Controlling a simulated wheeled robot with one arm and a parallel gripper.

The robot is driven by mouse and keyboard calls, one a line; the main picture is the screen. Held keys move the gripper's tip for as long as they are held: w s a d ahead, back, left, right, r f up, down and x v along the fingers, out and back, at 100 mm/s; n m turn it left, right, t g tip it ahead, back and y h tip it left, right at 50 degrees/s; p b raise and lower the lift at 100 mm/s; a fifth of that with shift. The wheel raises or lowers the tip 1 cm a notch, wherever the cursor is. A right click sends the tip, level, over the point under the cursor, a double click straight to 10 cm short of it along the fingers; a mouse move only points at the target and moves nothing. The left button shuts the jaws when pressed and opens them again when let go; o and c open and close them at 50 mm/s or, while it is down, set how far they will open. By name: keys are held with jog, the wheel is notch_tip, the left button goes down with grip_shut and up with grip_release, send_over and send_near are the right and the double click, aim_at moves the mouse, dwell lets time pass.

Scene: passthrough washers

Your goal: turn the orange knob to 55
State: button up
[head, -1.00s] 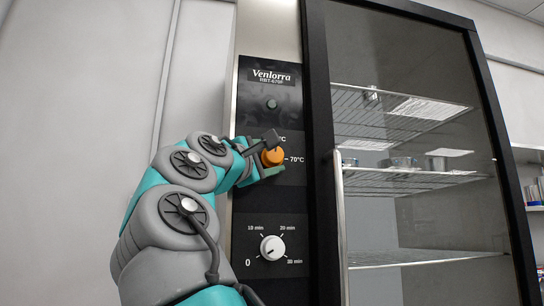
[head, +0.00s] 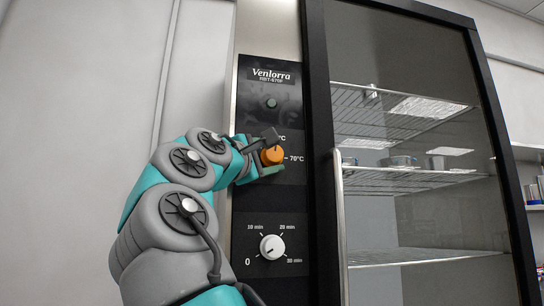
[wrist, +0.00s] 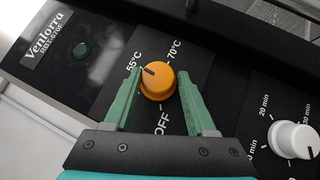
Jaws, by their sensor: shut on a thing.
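The orange knob (head: 272,155) sits on the black control panel, left of the glass door. In the wrist view the orange knob (wrist: 158,84) lies between the two green fingers of my gripper (wrist: 161,78), which is shut on it. The knob's dark pointer mark is turned toward the upper left, at about the "55°C" label (wrist: 134,62). The "70°C" label (wrist: 174,50) is to the upper right and "OFF" (wrist: 162,123) is below. In the head view my gripper (head: 267,160) partly covers the knob and its 55°C label.
A white timer knob (head: 272,247) is lower on the panel and also shows in the wrist view (wrist: 295,140). A dark green round button or light (head: 270,102) is above. The door handle (head: 340,220) stands upright close to the right. A plain wall is left.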

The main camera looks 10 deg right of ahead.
jog(key=shift+s+a+r, duration=0.1)
jog(key=shift+a+r, duration=0.2)
jog(key=shift+a, duration=0.15)
dwell(0.5)
jog(key=o, duration=0.9)
jog(key=shift+o, duration=0.8)
jog(key=shift+a, duration=0.15)
jog(key=shift+o, duration=1.2)
jog(key=shift+f, duration=0.1)
jog(key=shift+d+f, duration=0.1)
jog(key=shift+d, duration=0.15)
jog(key=shift+b+v, duration=0.4)
jog(key=shift+v, duration=0.5)
jog(key=shift+b+v, duration=0.45)
jog(key=shift+v, duration=2.5)
